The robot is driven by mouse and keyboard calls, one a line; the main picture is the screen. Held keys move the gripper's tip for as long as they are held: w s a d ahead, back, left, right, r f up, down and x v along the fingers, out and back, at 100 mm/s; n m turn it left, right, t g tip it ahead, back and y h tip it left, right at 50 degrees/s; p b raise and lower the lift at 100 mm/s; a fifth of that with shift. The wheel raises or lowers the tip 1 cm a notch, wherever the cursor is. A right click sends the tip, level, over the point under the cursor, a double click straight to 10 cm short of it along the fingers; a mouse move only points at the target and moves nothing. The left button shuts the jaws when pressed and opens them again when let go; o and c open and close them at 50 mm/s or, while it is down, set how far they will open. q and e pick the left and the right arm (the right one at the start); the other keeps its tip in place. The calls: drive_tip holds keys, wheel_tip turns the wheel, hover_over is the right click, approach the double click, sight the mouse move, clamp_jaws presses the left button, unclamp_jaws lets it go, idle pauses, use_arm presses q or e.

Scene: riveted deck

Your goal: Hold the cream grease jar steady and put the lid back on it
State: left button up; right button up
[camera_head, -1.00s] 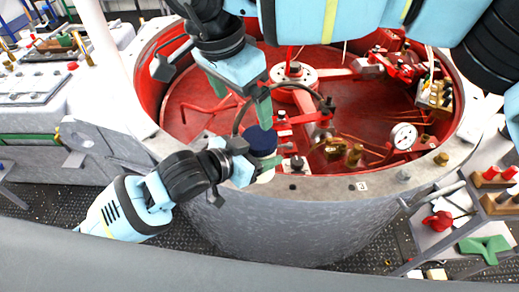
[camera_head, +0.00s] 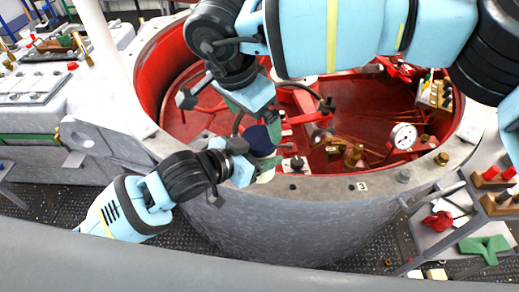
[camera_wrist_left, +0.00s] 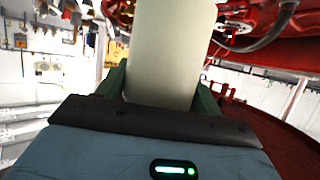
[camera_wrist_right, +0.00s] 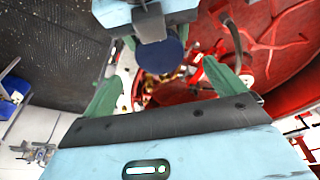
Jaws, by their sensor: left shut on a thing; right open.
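The cream jar (camera_head: 266,175) stands upright at the rim of the round housing, mostly hidden in the head view. My left gripper (camera_head: 262,168) is shut on it from the left; the pale jar body (camera_wrist_left: 165,55) fills the gap between its green fingers in the left wrist view. The dark blue lid (camera_head: 259,141) is on top of the jar and also shows as a disc in the right wrist view (camera_wrist_right: 160,55). Whether it is fully seated cannot be told. My right gripper (camera_head: 255,117) is open just above the lid, its fingers (camera_wrist_right: 163,65) spread to either side.
The grey round housing (camera_head: 310,187) with a red interior lies around and beyond the jar. A pressure gauge (camera_head: 404,136) and brass fittings (camera_head: 354,155) stand to the right inside it. A black hose (camera_head: 327,104) curves close to the right gripper. A side shelf (camera_head: 445,235) holds tools.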

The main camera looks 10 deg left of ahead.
sight(259, 137)
drive_tip(key=shift+x, duration=2.8)
drive_tip(key=shift+c, duration=0.2)
drive_tip(key=c, duration=1.1)
drive_tip(key=m+g, duration=0.1)
drive_tip(key=m, duration=0.5)
drive_tip(key=shift+a+m+h, duration=0.1)
drive_tip(key=shift+m+h, duration=0.3)
drive_tip(key=o, duration=1.1)
drive_tip(key=shift+c, duration=0.2)
drive_tip(key=shift+r, duration=2.35)
